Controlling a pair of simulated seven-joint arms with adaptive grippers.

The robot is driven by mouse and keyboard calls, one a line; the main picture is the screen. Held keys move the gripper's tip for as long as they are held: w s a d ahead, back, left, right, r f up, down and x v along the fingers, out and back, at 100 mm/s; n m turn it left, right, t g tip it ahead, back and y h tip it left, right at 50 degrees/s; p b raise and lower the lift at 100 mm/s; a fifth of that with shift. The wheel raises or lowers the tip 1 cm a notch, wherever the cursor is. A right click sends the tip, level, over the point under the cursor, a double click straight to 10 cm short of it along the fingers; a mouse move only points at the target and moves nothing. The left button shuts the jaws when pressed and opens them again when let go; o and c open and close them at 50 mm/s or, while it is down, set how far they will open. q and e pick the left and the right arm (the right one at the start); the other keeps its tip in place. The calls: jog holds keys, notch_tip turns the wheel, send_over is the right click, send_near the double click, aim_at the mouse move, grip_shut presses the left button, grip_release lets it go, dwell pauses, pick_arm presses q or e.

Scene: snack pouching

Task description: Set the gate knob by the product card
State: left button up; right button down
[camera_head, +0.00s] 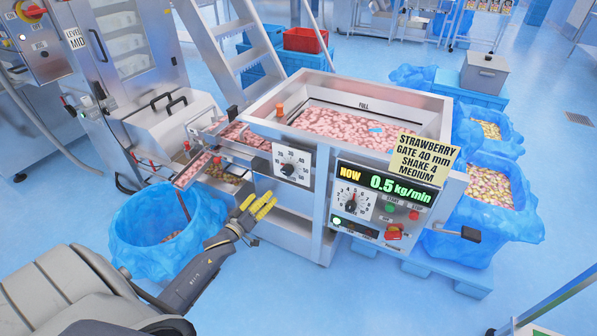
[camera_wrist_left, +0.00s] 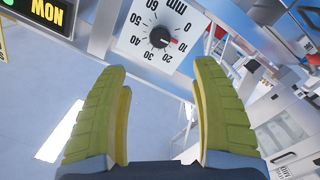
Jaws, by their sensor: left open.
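The gate knob (camera_head: 289,170) is a black knob on a white dial plate marked in mm, on the front of the steel hopper. In the left wrist view the knob (camera_wrist_left: 160,37) appears ahead of the fingers, with a red mark pointing toward the low numbers, near 10. The product card (camera_head: 415,160) is yellow and reads STRAWBERRY, GATE 40 mm, SHAKE 4, MEDIUM. My left gripper (camera_head: 262,204), with yellow fingers, is open and empty, below and left of the knob, apart from it. My right gripper is not in view.
The control panel (camera_head: 378,205) right of the dial shows NOW 0.5 kg/min, with another knob and several buttons. A pink-filled hopper (camera_head: 262,122) is above. A blue-lined bin (camera_head: 125,235) stands at left, and blue-lined crates (camera_head: 440,240) stand at right.

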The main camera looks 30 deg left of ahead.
aim_at(286, 172)
pick_arm(q)
jog(key=shift+n, duration=0.5)
jog(key=w, duration=1.7)
jog(key=shift+w+a, duration=0.1)
jog(key=c, duration=1.3)
